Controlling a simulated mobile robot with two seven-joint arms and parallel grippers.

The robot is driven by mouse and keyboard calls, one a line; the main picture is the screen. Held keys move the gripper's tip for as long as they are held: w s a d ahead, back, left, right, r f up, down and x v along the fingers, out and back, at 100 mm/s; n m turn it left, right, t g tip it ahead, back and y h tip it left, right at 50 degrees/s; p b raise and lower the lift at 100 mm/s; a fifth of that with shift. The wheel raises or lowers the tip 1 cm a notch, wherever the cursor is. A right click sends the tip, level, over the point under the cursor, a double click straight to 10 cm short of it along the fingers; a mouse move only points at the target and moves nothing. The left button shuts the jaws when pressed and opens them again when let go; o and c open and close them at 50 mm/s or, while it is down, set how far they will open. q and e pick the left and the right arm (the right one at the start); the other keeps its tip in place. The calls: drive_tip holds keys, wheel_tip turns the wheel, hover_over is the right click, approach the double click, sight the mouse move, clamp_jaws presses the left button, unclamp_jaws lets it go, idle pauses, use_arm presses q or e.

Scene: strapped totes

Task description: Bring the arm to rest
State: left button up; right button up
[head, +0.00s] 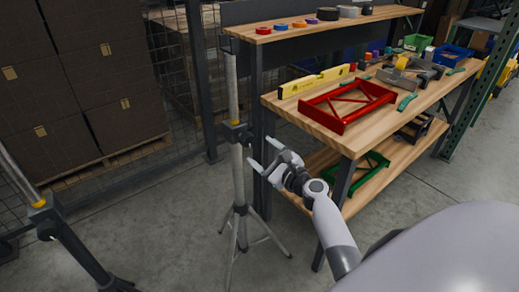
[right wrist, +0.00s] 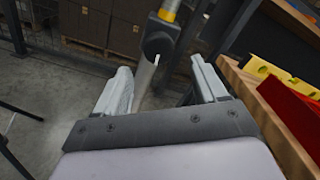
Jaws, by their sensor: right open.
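My right arm (head: 332,232) comes in from the lower right in the head view. Its gripper (head: 262,157) is open and empty, in front of the workbench's left end and beside a grey tripod stand (head: 238,185). In the right wrist view the two fingers of my right gripper (right wrist: 160,85) are spread apart. The stand's dark clamp and pole show beyond and between them; I cannot tell whether anything touches. My left gripper is not in view.
The wooden workbench (head: 345,140) holds a red frame (head: 345,103), a yellow level (head: 313,81) and tools. A green frame (head: 362,172) lies on its lower shelf. A second stand (head: 62,230) is at left. Stacked boxes (head: 85,85) stand behind mesh. Floor is clear at lower middle.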

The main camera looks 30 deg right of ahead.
idle(0.5)
drive_tip(key=s+a+f+n+g+p, duration=0.2)
drive_tip(key=s+a+n, duration=0.3)
drive_tip(key=s+n, duration=0.4)
drive_tip(key=s+a+f+n+g+p, duration=0.2)
drive_tip(key=s+a+f+n, duration=0.3)
drive_tip(key=s+n, duration=0.4)
drive_tip(key=s+a+f+n+g+y+p, duration=0.1)
drive_tip(key=s+a+f+n+g, duration=0.2)
drive_tip(key=s+n, duration=0.6)
drive_tip(key=a+f+n, duration=0.1)
drive_tip(key=a+n, duration=0.1)
drive_tip(key=n, duration=0.2)
drive_tip(key=shift+a+f+p, duration=0.15)
drive_tip(key=shift+a+p, duration=0.2)
drive_tip(key=shift+p, duration=0.05)
